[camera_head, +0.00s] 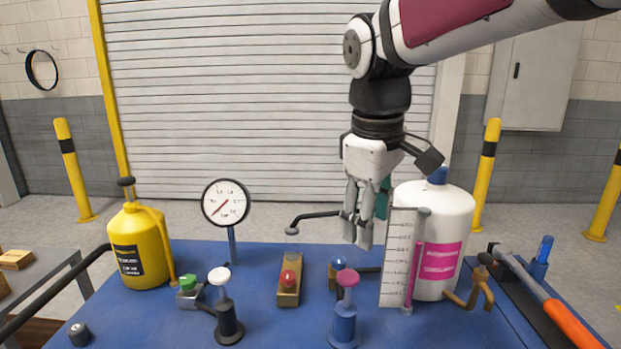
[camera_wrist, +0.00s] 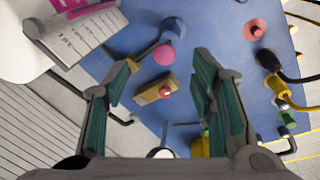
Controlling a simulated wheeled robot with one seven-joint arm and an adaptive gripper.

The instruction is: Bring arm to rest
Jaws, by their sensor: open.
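My gripper (camera_head: 358,225) hangs from my arm, pointing down above the back half of the blue table (camera_head: 255,325). It is open and empty. In the wrist view the gripper (camera_wrist: 162,95) shows its two green-padded fingers apart, with the table below. A wooden block with a red button (camera_head: 289,280) stands on the table to the gripper's left; in the wrist view the block (camera_wrist: 155,91) shows between the fingers, apart from them. A pink-knobbed blue post (camera_head: 345,315) stands nearer the front.
A white bottle with a pink label (camera_head: 440,235) and a scaled gauge panel (camera_head: 397,258) stand close to the gripper's right. A round dial (camera_head: 226,203), a yellow canister (camera_head: 138,245) and a white-knobbed post (camera_head: 226,310) are at left. An orange-handled hammer (camera_head: 570,322) lies at right.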

